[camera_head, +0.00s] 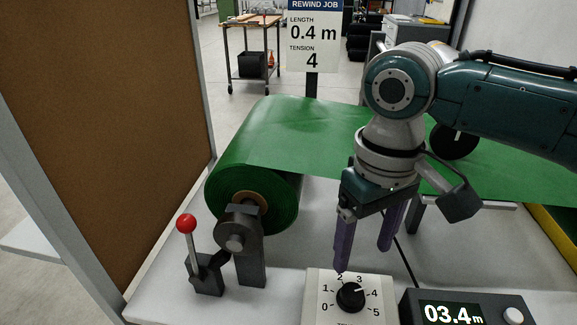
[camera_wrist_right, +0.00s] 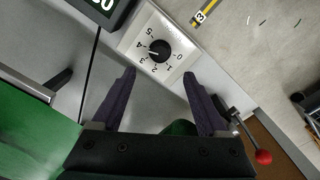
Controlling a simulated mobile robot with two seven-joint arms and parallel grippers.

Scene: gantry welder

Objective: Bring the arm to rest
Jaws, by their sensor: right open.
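My right arm (camera_head: 500,95) comes in from the right in the head view. Its gripper (camera_head: 363,259) hangs down, with its two purple fingers apart and nothing between them. The fingertips are above and just behind the white dial box (camera_head: 318,300) with its black knob (camera_head: 351,297). The knob's white mark points close to 4. In the right wrist view the open gripper (camera_wrist_right: 159,75) has the knob (camera_wrist_right: 160,49) just beyond its fingertips, apart from them. My left gripper is not in view.
A green roll (camera_head: 235,185) feeds a sheet to the right behind the gripper. A red-knobbed lever (camera_head: 186,224) stands at left. A display (camera_head: 452,313) reads 03.4 m. A sign (camera_head: 313,35) reads length 0.4 m, tension 4. A brown panel (camera_head: 100,110) bounds the left.

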